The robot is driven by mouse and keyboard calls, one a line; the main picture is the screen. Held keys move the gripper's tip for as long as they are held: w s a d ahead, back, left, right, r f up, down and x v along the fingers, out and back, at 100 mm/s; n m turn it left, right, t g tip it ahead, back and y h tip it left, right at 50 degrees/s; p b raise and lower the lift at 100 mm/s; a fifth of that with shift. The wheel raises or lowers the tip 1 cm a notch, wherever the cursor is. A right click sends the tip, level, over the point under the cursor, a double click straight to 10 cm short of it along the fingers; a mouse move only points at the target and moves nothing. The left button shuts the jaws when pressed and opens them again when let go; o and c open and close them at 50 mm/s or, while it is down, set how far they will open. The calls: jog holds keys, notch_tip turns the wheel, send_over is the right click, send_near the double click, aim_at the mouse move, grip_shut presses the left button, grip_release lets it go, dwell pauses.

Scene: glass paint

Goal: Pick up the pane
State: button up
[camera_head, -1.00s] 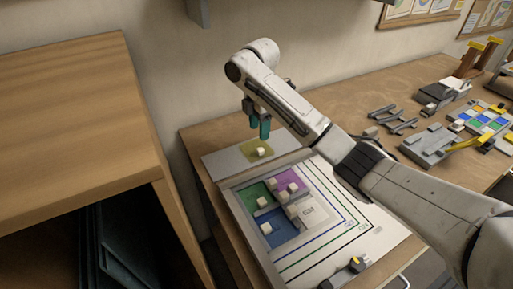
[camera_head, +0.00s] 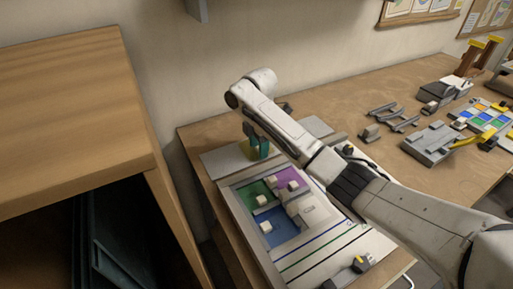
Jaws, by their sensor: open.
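A yellow pane (camera_head: 245,150) lies on a light grey board (camera_head: 217,162) at the back left of the workbench. My gripper (camera_head: 259,156) points down over this pane with open teal fingertips, and it hides much of the pane. The pale block on top of the pane is hidden behind the fingers. I cannot tell whether the fingers touch it. A green pane (camera_head: 252,188), a purple pane (camera_head: 284,173) and a blue pane (camera_head: 281,235) lie in front on a patterned sheet, each with a pale block on it.
A wooden cabinet (camera_head: 70,110) stands close on the left. Grey fixtures (camera_head: 432,143) and a rack of coloured panes (camera_head: 487,121) are on the right of the bench (camera_head: 340,115). The wall is close behind my gripper. My arm spans the bench's middle.

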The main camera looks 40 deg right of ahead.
grip_shut()
dwell(0.3)
